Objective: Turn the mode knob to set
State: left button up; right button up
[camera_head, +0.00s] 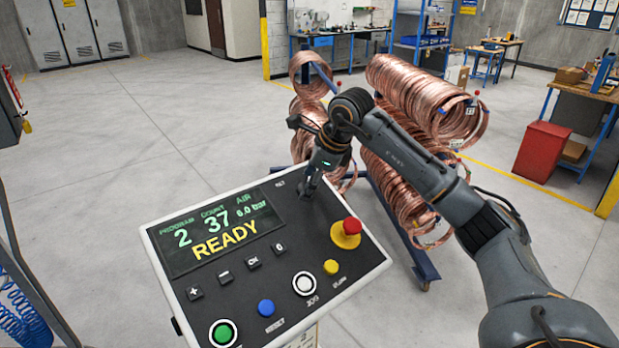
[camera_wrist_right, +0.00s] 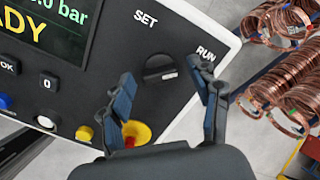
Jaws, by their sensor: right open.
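The mode knob (camera_wrist_right: 160,68) is a black round knob on the dark control panel (camera_head: 185,285), between the white SET label (camera_wrist_right: 146,19) and the RUN label (camera_wrist_right: 206,53) in the right wrist view. I cannot tell for sure which label it points to. My right gripper (camera_head: 306,190) is open above the panel's upper right corner. In the wrist view its fingertips (camera_wrist_right: 160,74) lie on either side of the knob, and I see no clear contact. In the head view the gripper covers the knob. My left gripper is not in view.
The panel's display (camera_head: 222,231) reads READY, program 2, count 37. A red emergency stop (camera_head: 350,226) on a yellow base sits near the knob. Green, blue, white and yellow buttons line the lower edge. A rack of copper coils (camera_head: 415,95) stands behind the panel.

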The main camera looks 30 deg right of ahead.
jog(key=c, duration=1.2)
jog(key=shift+o, duration=0.2)
jog(key=shift+n, duration=0.3)
jog(key=n, duration=0.3)
jog(key=shift+n, duration=0.4)
jog(key=n, duration=0.4)
jog(key=shift+g, duration=0.3)
jog(key=n, duration=0.5)
jog(key=shift+g, duration=0.3)
jog(key=shift+n, duration=2.3)
jog(key=shift+f, duration=0.1)
